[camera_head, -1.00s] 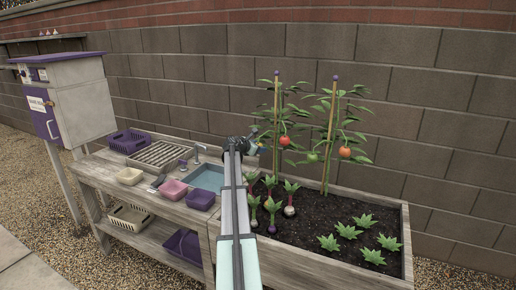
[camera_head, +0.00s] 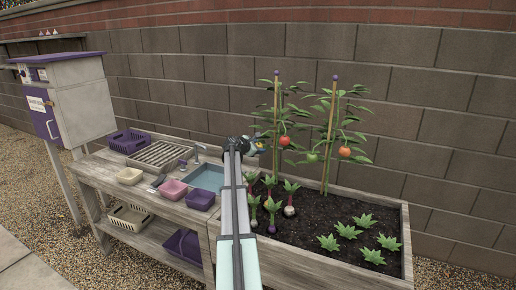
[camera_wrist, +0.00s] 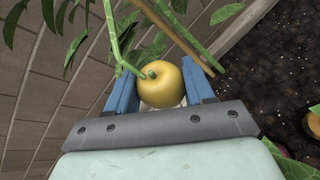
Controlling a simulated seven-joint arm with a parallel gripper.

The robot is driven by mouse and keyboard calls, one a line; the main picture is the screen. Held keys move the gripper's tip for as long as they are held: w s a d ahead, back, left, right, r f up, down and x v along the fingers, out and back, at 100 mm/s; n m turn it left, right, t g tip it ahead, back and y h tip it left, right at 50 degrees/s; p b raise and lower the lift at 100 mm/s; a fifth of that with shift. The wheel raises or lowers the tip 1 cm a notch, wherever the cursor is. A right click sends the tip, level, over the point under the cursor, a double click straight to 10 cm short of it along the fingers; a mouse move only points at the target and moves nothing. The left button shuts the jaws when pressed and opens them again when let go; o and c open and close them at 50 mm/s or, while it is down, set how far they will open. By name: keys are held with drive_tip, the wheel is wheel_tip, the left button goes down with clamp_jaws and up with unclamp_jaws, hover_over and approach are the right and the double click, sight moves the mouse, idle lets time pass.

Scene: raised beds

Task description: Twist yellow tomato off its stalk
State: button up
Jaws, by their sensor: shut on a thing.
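The yellow tomato (camera_wrist: 161,84) sits between the two blue fingers of my gripper (camera_wrist: 161,88) in the wrist view. A green stalk (camera_wrist: 128,66) reaches the tomato's top and still meets it there. In the head view my gripper (camera_head: 257,145) is beside the left tomato plant (camera_head: 283,105), and a small yellow patch shows at its fingers. My gripper is shut on the tomato. The arm hides part of the plant's lower left side.
A red tomato (camera_head: 284,141) hangs close right of my gripper. A green tomato (camera_head: 312,157) and an orange-red tomato (camera_head: 345,151) hang on the right plant. Wooden stakes (camera_head: 331,130) support the plants.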

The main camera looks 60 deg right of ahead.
drive_tip(key=shift+m, duration=0.5)
drive_tip(key=shift+m, duration=1)
drive_tip(key=shift+m, duration=1.1)
drive_tip(key=shift+f+m, duration=0.1)
drive_tip(key=shift+m, duration=0.4)
drive_tip(key=shift+a, duration=0.15)
drive_tip(key=shift+d+r+v, duration=0.1)
drive_tip(key=shift+r+v, duration=0.1)
drive_tip(key=shift+v, duration=1)
drive_tip(key=shift+d+r+v, duration=0.1)
drive_tip(key=shift+r+v, duration=0.05)
drive_tip(key=shift+v, duration=1.05)
drive_tip(key=shift+r+v, duration=0.2)
drive_tip(key=shift+v, duration=0.95)
